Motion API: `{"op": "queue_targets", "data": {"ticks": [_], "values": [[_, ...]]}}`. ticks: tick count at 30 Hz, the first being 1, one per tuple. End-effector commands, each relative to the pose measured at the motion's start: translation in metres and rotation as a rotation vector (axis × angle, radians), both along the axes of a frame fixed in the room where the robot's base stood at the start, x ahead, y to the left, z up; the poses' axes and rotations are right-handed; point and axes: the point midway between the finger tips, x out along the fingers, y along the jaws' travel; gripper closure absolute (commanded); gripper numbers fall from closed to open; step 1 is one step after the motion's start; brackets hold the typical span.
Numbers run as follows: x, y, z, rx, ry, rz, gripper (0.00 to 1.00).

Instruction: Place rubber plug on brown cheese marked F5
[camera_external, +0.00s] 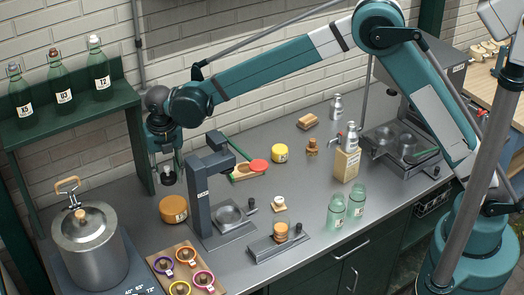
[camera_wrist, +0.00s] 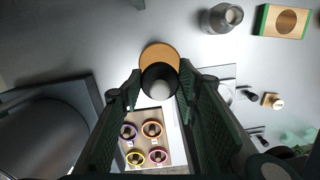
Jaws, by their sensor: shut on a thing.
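The brown cheese (camera_external: 173,209) is a round orange-brown block with a small white label, lying on the grey counter left of the dark press. The label is too small to read surely. In the wrist view the cheese (camera_wrist: 158,52) lies just past my fingertips, partly covered by the plug. My gripper (camera_external: 166,180) points down above the cheese, slightly to its left in the external view. It is shut on the rubber plug (camera_wrist: 158,84), a dark round piece with a pale grey knob, held between both fingers (camera_wrist: 158,95). A gap shows between plug and cheese.
A dark press (camera_external: 203,205) stands close right of the cheese. A steel pot (camera_external: 90,250) is at front left, and a wooden board (camera_external: 160,258) with several coloured rings is in front. A green shelf (camera_external: 70,105) with bottles stands behind left.

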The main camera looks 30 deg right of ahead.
Motion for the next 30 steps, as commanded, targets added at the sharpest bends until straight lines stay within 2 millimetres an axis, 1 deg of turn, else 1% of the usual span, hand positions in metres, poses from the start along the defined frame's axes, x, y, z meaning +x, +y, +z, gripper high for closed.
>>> {"op": "queue_targets", "data": {"ticks": [10, 14, 17, 24, 27, 30], "values": [[0.0, 0.0, -0.001, 0.0, 0.0, 0.0, 0.8], [0.0, 0.0, -0.007, 0.0, 0.0, 0.0, 0.8], [0.0, 0.0, -0.017, 0.0, 0.0, 0.0, 0.8], [0.0, 0.0, -0.049, 0.0, 0.0, 0.0, 0.8], [0.0, 0.0, -0.058, 0.0, 0.0, 0.0, 0.8], [0.0, 0.0, -0.063, 0.0, 0.0, 0.0, 0.8]]}}
